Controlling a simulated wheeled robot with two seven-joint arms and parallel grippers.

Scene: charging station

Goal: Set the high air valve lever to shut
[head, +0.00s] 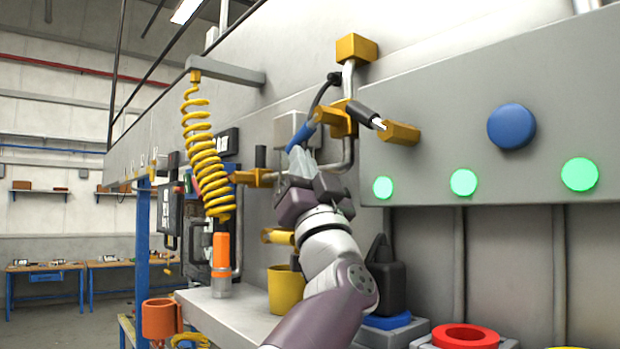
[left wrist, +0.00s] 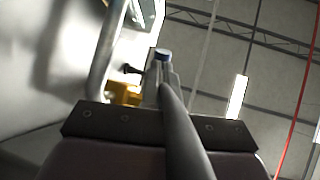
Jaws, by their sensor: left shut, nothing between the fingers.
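The high air valve has a yellow body (head: 340,118) on a grey pipe, up on the grey wall panel. A blue lever handle (head: 302,136) slants down and left from it. My left gripper (head: 300,157) is shut with nothing between its fingers, just below the lower end of the blue handle. I cannot tell whether they touch. In the left wrist view the shut fingers (left wrist: 164,78) point up, with a blue end (left wrist: 162,54) at their tips and the yellow valve part (left wrist: 125,93) to their left. My right gripper is not in view.
A black-handled part (head: 365,113) and a yellow block (head: 399,133) stick out right of the valve. A coiled yellow hose (head: 203,150) hangs at left. A yellow cup (head: 286,289) and an orange-capped bottle (head: 221,262) stand on the shelf below. Green lights (head: 463,182) line the right panel.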

